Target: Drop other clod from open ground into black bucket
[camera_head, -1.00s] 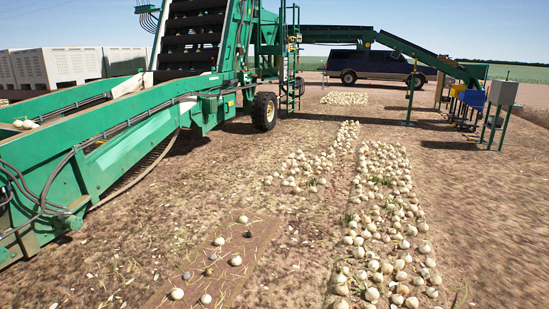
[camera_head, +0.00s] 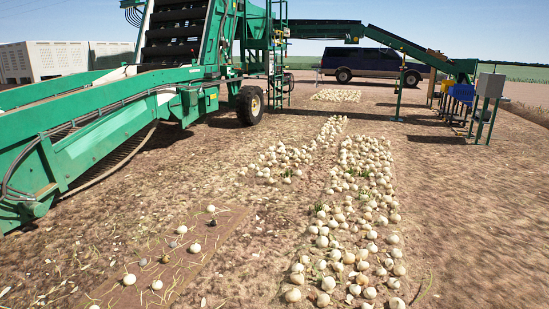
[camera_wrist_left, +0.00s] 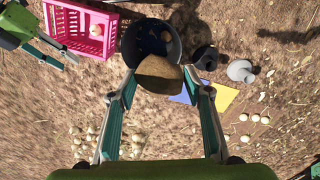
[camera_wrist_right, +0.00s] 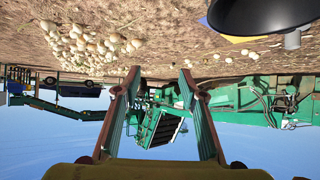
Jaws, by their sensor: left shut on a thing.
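In the left wrist view my left gripper (camera_wrist_left: 159,76) is shut on a brown, lumpy clod (camera_wrist_left: 158,82). The clod overlaps the near rim of the black bucket (camera_wrist_left: 138,38) in this view; its height above the rim cannot be told. A smaller tan lump (camera_wrist_left: 166,37) lies inside the bucket. In the right wrist view my right gripper (camera_wrist_right: 159,78) is open, with nothing between its fingers. A large black round vessel (camera_wrist_right: 262,14) shows at the top right there. Neither gripper shows in the head view.
A pink crate (camera_wrist_left: 80,37) with an onion stands left of the bucket. Dark and grey vessels (camera_wrist_left: 241,71) and blue and yellow flat pieces (camera_wrist_left: 222,97) lie to its right. In the head view, onion rows (camera_head: 355,220) and a green conveyor machine (camera_head: 105,130) stand ahead.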

